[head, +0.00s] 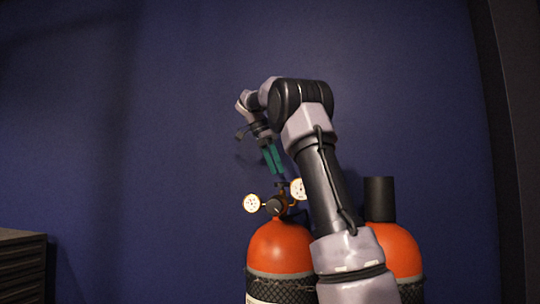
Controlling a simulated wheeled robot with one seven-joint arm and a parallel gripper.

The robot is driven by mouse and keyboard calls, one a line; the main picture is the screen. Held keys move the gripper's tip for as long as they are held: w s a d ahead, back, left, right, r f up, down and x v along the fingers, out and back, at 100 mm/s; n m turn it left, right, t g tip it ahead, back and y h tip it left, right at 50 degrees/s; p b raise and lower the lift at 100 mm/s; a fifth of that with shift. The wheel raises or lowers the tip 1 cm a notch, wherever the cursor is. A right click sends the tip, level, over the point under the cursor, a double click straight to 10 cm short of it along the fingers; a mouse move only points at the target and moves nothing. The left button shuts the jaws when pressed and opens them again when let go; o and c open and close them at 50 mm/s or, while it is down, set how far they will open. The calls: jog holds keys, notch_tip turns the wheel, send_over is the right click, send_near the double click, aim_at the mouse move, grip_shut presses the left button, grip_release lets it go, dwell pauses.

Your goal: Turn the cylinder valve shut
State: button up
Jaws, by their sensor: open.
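An orange gas cylinder (279,250) stands upright in the lower middle, with dark netting around its lower part. On its top sits the brass-coloured valve assembly (283,190), with a round white gauge (252,203) on the left, another gauge (297,188) on the right and a black knob (274,206) in front. My gripper (276,172), with teal fingers, is open and points down just above the valve. Whether the fingers touch the valve or stand in front of or behind it, I cannot tell. The fingers hide part of the valve top.
A second orange cylinder (400,249) with a black cap (380,198) stands to the right, partly hidden by my arm. A dark drawer cabinet (22,265) is at the lower left. A plain blue wall (180,90) is behind. Room is clear left of the first cylinder.

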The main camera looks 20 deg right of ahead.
jog(key=v, duration=0.6)
jog(key=shift+a+r, duration=0.2)
jog(key=shift+r, duration=0.05)
jog(key=s+d+f+n+t+y, duration=0.2)
jog(key=s+f+n, duration=0.2)
jog(key=s+n, duration=0.6)
jog(key=s+a+f+n+t+y, duration=0.2)
jog(key=s+a+f, duration=0.4)
jog(key=s+f, duration=0.3)
jog(key=s+a+f+n+t+y, duration=0.2)
jog(key=s+a+f, duration=0.4)
jog(key=s+f, duration=0.3)
jog(key=shift+a+f+n+t, duration=0.35)
jog(key=shift+f+n+t, duration=0.35)
jog(key=shift+f+t, duration=0.2)
